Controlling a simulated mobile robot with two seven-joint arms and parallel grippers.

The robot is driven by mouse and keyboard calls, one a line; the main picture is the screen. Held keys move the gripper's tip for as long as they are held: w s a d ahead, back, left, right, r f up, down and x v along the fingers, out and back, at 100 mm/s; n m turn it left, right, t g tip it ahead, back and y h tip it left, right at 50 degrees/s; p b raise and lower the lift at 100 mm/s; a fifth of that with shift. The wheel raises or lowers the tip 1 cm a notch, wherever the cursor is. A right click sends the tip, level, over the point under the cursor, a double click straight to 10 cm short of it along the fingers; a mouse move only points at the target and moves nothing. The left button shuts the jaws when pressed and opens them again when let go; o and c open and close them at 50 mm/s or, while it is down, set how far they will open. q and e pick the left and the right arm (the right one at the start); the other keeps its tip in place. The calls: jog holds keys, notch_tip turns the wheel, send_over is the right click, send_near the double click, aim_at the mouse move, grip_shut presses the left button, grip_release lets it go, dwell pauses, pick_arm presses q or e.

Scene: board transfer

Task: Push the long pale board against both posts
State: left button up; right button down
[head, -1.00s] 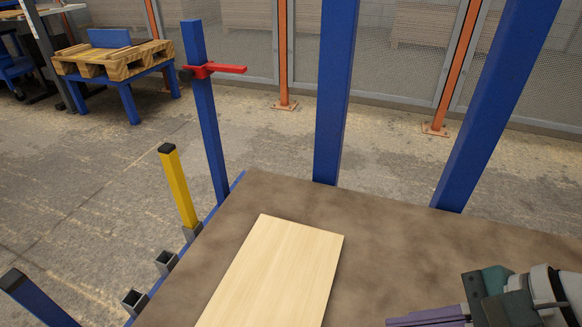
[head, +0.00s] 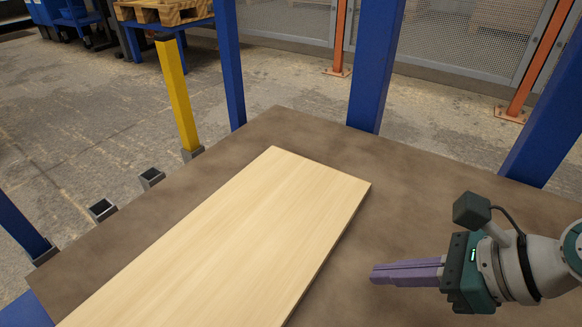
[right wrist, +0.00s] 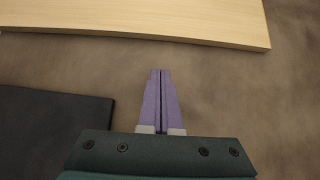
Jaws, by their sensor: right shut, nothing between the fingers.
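The long pale board (head: 235,230) lies flat on the brown tabletop (head: 430,190), running from the lower left toward the back. Its near end is cut off by the frame. Its far end stands apart from a blue post (head: 372,65) at the table's back edge. A second blue post (head: 545,130) stands farther right and a third (head: 230,65) at the back left corner. My right gripper (head: 374,274) is shut and empty, right of the board. In the right wrist view its fingertips (right wrist: 160,72) point at the board's edge (right wrist: 150,38) with a gap between. My left gripper is not in view.
A yellow post (head: 176,95) stands in a socket off the left edge, near two empty sockets (head: 151,179). A blue upright (head: 20,230) stands at far left. Bare tabletop lies right of and behind the board. Mesh fencing (head: 450,40) is beyond.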

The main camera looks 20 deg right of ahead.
aim_at(353, 277)
jog(key=b+x, duration=0.1)
jog(key=x, duration=0.1)
jog(key=b+x, duration=0.1)
jog(key=x, duration=0.1)
jog(key=shift+d+f, duration=0.2)
jog(key=shift+f, duration=0.1)
jog(key=shift+w+a+r+b, duration=0.3)
jog(key=shift+w+a+b, duration=0.45)
jog(key=shift+w+a, duration=0.15)
jog(key=shift+w+a+r, duration=0.2)
jog(key=shift+w+a, duration=0.05)
jog(key=shift+w, duration=0.3)
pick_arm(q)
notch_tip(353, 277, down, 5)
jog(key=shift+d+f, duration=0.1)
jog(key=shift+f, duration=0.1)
